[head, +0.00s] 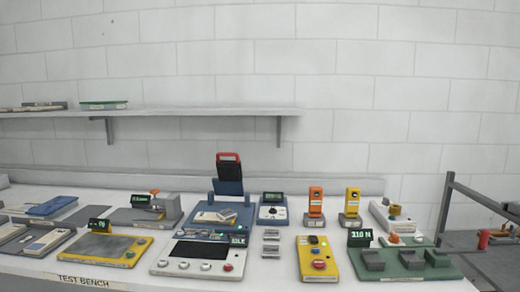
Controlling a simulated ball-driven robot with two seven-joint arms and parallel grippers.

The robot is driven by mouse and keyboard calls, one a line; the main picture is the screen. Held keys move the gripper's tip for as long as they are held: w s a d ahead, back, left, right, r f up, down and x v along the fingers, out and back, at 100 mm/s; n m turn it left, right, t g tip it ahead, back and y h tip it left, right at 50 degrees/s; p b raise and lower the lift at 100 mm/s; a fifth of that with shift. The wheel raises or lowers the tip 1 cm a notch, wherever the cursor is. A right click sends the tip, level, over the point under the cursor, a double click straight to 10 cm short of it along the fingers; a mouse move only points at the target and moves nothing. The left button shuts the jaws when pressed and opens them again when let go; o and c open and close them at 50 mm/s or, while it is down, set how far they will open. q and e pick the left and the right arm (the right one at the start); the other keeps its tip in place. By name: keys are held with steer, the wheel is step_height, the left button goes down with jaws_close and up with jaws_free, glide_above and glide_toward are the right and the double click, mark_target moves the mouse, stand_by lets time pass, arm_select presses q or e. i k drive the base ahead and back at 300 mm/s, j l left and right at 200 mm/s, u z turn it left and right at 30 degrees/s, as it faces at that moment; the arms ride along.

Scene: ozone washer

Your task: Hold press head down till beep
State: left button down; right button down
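A blue fixture (191,234) stands near the middle of the bench, with a raised black head (229,176) that has a red top. The head is up, well clear of the pale piece (213,217) lying on the fixture. A small display (238,241) at the fixture's front right reads IDLE. I take this raised head to be the press head; no label confirms it. Neither of my grippers is in view, and nothing touches the head.
The test bench (35,270) is crowded. A white panel with knobs (205,268) lies in front of the fixture. A yellow box with a red button (320,265) and a green unit reading 310 N (405,272) stand to the right. A wall shelf (190,112) is above left.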

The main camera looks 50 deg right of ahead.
mark_target(229, 183)
steer(key=z, duration=0.45)
steer(key=j+z, duration=0.1)
steer(key=z, duration=0.75)
steer(key=k+z, duration=0.1)
steer(key=z, duration=0.75)
steer(key=k+j, duration=0.05)
